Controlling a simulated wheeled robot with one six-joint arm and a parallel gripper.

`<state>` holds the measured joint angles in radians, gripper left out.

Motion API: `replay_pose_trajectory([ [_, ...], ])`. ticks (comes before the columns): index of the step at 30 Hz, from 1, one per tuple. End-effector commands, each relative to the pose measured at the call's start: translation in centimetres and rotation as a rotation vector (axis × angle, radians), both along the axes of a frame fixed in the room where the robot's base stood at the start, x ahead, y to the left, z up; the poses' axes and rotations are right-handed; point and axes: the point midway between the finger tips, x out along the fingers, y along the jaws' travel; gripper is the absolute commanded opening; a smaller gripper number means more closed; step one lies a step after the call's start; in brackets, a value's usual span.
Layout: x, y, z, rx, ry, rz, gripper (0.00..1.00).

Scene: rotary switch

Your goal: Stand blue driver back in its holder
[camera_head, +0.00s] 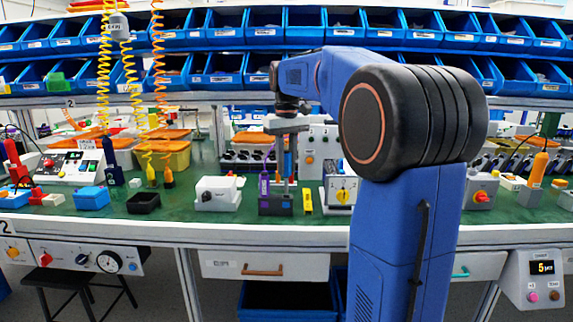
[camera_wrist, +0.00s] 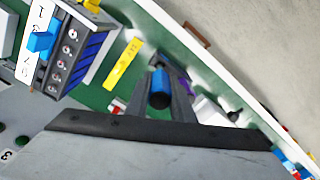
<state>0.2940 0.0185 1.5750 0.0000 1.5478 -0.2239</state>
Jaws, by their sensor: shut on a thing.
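My gripper (camera_head: 288,140) reaches down over the bench and is shut on the blue driver (camera_head: 288,165), which hangs upright. In the wrist view the driver's blue and black handle (camera_wrist: 160,90) shows end-on between the dark fingers (camera_wrist: 160,98). The dark grey holder (camera_head: 275,205) stands on the green bench just below it. A purple driver (camera_head: 264,185) stands in the holder's left part. The blue driver's lower end is over the right part of the holder; I cannot tell whether its tip is inside. In the wrist view the fingers hide most of the holder.
A white switch box (camera_head: 217,193) stands to the left. The bench's front edge (camera_head: 270,236) is close in front. Coiled cables hang at the left.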

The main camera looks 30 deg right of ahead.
Motion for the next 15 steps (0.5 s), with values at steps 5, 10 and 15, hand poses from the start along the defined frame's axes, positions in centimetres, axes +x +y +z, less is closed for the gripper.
replay_pose_trajectory([
  [5, 0.0, 0.0, 0.01, 0.0, 0.0, 0.0, 0.0],
  [10, 0.0, 0.0, -0.11, 0.0, 0.0, 0.0, 0.0],
  [15, 0.01, 0.0, -0.54, 0.0, 0.0, 0.0, 0.0],
])
